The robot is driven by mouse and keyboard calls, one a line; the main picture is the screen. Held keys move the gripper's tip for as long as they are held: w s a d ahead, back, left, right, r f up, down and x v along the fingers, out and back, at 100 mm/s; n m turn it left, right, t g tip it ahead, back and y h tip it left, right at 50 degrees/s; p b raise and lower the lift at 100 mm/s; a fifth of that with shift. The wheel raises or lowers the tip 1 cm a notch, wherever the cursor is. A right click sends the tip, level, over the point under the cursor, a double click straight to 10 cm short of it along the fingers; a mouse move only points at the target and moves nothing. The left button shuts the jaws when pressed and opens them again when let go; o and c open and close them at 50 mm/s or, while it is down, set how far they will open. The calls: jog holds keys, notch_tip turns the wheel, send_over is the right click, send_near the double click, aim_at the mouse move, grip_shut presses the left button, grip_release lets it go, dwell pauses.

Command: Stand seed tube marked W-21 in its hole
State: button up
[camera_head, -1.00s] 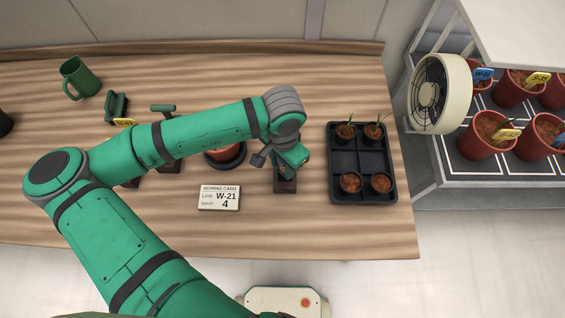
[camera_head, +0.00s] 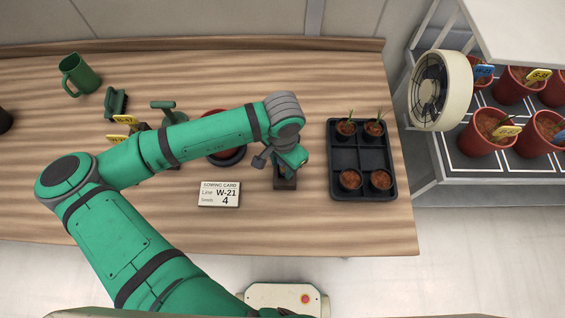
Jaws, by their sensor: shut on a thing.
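My gripper (camera_head: 284,165) is at the right part of the bench, directly above a small dark block (camera_head: 285,184), and covers most of its top. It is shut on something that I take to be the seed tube. The tube itself, its mark and the hole are hidden by the wrist and fingers. I cannot tell whether the tube is inside the block. The sowing card (camera_head: 219,194) lies left of the block and reads line W-21, seeds 4.
A black tray (camera_head: 361,161) with several small pots stands right of my gripper. A red pot (camera_head: 228,153) is partly behind my forearm. A fan (camera_head: 440,92) stands far right. The front bench is clear.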

jog(key=shift+f, duration=0.8)
jog(key=o, duration=1.6)
jog(key=shift+r, duration=0.15)
jog(key=shift+r, duration=3.65)
jog(key=shift+r, duration=0.1)
jog(key=shift+r, duration=1.9)
